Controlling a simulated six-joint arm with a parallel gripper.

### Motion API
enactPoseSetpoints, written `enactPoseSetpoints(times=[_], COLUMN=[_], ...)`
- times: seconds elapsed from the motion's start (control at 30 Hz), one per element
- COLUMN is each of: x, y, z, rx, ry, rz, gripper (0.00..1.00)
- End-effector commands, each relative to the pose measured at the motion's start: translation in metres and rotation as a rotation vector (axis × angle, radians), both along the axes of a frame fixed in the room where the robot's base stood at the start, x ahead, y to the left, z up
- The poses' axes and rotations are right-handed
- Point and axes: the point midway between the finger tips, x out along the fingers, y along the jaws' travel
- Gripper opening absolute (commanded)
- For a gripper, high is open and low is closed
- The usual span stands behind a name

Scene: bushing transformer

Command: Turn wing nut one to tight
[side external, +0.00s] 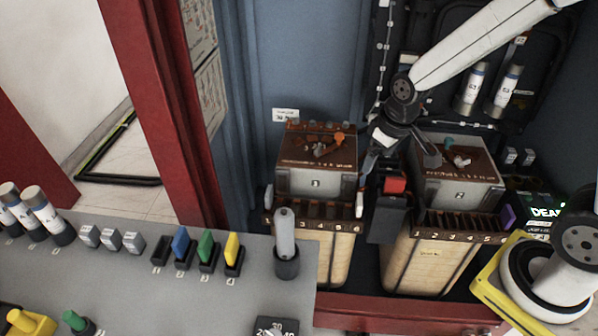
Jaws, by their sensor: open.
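My gripper (398,156) hangs pointing down between two transformer units, with its fingers spread and nothing seen between them. It is above a red block (396,184) on a dark housing (385,222); I cannot tell if it touches anything. The left unit (314,183) is a grey box with a brown top; a small orange piece (340,137) and other small parts lie on that top. The right unit (458,194) is similar, with small parts (457,157) on top. Which part is wing nut one, and how tight it is, is too small to tell.
A grey bench (190,290) at front left holds blue, green and yellow pieces (207,250) in slots and a grey cylinder (285,235) in a dark holder. Numbered racks (445,236) front the units. White cylinders (505,90) hang at the back right. A red cabinet frame (165,110) stands left.

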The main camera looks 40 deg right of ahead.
Motion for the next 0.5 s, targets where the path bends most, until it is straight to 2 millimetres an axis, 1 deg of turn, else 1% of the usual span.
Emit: enactPoseSetpoints(times=[0.03,0.1,0.27,0.5], x=[0.014,0.032,0.071,0.125], y=[-0.002,-0.004,-0.009,-0.018], z=[-0.001,-0.001,-0.004,-0.014], rx=[-0.004,-0.01,-0.021,-0.035], ry=[0.008,0.019,0.043,0.08], rz=[0.017,0.046,0.11,0.209], gripper=[1.0,1.0,1.0,1.0])
